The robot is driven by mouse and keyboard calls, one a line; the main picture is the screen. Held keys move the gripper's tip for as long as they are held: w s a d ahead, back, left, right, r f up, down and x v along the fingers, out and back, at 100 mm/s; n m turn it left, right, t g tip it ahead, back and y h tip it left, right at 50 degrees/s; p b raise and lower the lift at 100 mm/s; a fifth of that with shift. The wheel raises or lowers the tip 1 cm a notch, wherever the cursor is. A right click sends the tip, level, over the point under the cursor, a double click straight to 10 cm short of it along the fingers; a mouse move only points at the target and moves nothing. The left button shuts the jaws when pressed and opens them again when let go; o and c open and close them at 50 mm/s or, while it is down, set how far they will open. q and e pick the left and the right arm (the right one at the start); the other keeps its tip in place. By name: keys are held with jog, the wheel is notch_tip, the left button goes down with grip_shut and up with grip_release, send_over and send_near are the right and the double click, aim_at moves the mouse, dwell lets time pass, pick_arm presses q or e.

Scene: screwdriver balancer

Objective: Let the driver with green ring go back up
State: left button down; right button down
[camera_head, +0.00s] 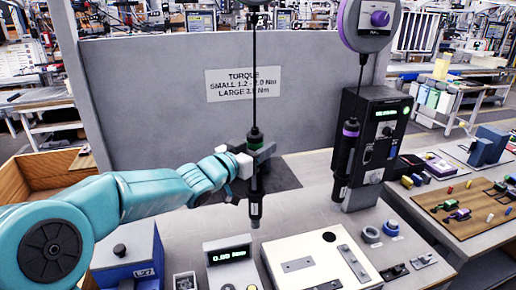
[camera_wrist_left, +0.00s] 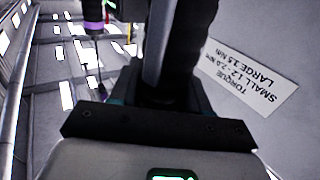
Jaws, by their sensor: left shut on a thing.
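The driver with the green ring (camera_head: 255,139) hangs upright on a dark cable in the middle of the head view. My left gripper (camera_head: 257,157) is shut around its black body just below the green ring. The driver's tip points down, above the bench near the small torque display. In the left wrist view a dark body (camera_wrist_left: 180,60) rises close in front of the gripper (camera_wrist_left: 165,110); its ring is not clear there. My right gripper is not in view.
A purple-ringed driver (camera_head: 346,150) hangs to the right beside a black controller (camera_head: 377,140). Below are a torque display (camera_head: 230,254), a white fixture plate (camera_head: 316,262), and a blue box (camera_head: 128,255). A grey panel (camera_head: 150,100) with a torque sign (camera_head: 243,84) stands behind.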

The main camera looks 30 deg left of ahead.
pick_arm(q)
jog(key=shift+w, duration=0.1)
grip_release()
dwell(0.3)
dwell(0.4)
